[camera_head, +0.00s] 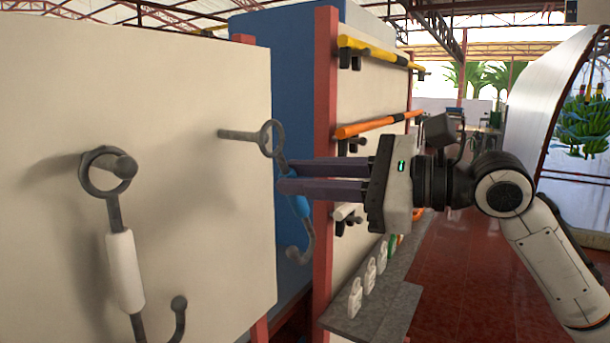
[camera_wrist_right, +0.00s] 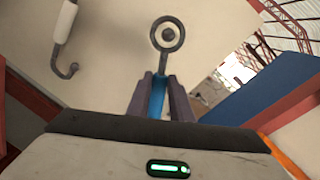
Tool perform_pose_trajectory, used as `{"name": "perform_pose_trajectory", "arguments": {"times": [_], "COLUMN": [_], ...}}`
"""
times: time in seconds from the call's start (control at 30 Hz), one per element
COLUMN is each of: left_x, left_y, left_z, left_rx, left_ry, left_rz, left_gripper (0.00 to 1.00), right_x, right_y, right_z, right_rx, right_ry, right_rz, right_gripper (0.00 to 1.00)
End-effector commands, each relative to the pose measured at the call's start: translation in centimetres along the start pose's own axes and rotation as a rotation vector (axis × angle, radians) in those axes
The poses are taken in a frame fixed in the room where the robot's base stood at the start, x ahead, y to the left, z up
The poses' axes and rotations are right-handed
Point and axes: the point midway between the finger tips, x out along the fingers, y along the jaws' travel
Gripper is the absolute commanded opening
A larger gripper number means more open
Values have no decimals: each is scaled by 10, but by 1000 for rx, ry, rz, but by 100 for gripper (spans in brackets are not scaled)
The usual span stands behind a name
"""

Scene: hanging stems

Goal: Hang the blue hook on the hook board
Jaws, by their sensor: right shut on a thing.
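The blue hook (camera_head: 298,203) has a grey ring (camera_head: 272,138) at its top, a blue sleeve and a curved grey lower end. My right gripper (camera_head: 282,176) is shut on its sleeve, and the hook hangs nearly upright, slightly tilted. The hook board (camera_head: 200,220) is the pale panel at left, with a grey peg (camera_head: 240,135) sticking out. The peg's end meets the ring in the head view. In the right wrist view the peg's round tip (camera_wrist_right: 168,34) shows inside the ring; how far it passes through is unclear. My left gripper is out of view.
A white-sleeved hook (camera_head: 124,270) hangs by its ring on another peg of the board, to the left. Behind stands a rack with red posts (camera_head: 326,150), yellow and orange bars, and a grey ledge (camera_head: 375,310) with white tags. The aisle floor at right is open.

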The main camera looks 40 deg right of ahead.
Motion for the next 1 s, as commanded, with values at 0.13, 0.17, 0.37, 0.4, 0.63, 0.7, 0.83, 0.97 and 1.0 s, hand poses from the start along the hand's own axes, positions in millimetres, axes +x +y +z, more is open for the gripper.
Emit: {"name": "perform_pose_trajectory", "arguments": {"times": [0.13, 0.17, 0.37, 0.4, 0.63, 0.7, 0.83, 0.97, 1.0], "left_x": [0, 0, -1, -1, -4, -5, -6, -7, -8], "left_y": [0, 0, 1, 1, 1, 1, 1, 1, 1], "left_z": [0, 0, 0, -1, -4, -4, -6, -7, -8], "left_rx": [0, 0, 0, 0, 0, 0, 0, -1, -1], "left_ry": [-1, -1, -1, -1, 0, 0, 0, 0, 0], "left_rz": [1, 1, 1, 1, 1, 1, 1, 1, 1], "left_gripper": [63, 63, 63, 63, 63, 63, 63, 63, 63], "right_x": [0, 0, 0, 1, 3, 4, 6, 7, 8], "right_y": [0, 0, -1, -1, -2, -2, -2, -2, -2], "right_z": [0, 0, 1, 1, 1, 1, 1, 1, 1], "right_rx": [-1, -1, -1, -1, -1, -1, -1, -1, -1], "right_ry": [-2, -2, -2, -1, -1, -2, -2, -2, -2], "right_rz": [-1, -1, -1, -1, -1, -2, -2, -2, -1], "right_gripper": [0, 0, 0, 0, 0, 0, 0, 0, 0]}}
